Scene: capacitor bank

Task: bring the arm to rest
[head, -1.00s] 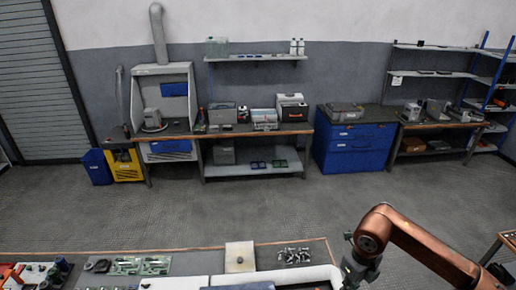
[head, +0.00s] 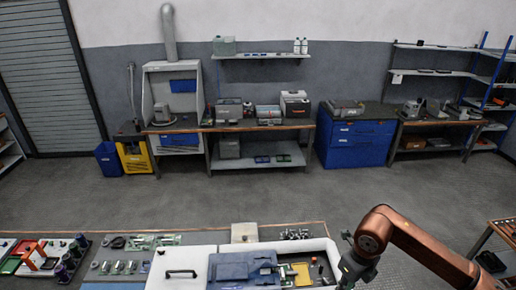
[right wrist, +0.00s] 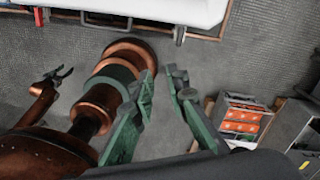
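My right arm (head: 425,250) is copper-coloured and enters the head view from the right, bent at the elbow. Its dark lower part hangs beside the right end of the near bench, and its fingertips cannot be made out there. In the right wrist view my right gripper (right wrist: 162,76) has its green fingers spread apart with nothing between them. Another copper arm shows small at the left of that view, with a dark gripper (right wrist: 58,76), which appears to be my left one, open and empty. The left arm is not in the head view.
The near bench (head: 195,238) holds a white case (head: 180,259) with a blue insert (head: 235,267), circuit boards, capacitors and a pale block (head: 244,232). A table (head: 507,230) stands at the right edge. Open floor (head: 250,205) separates the bench from the back benches and blue cabinet (head: 355,145).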

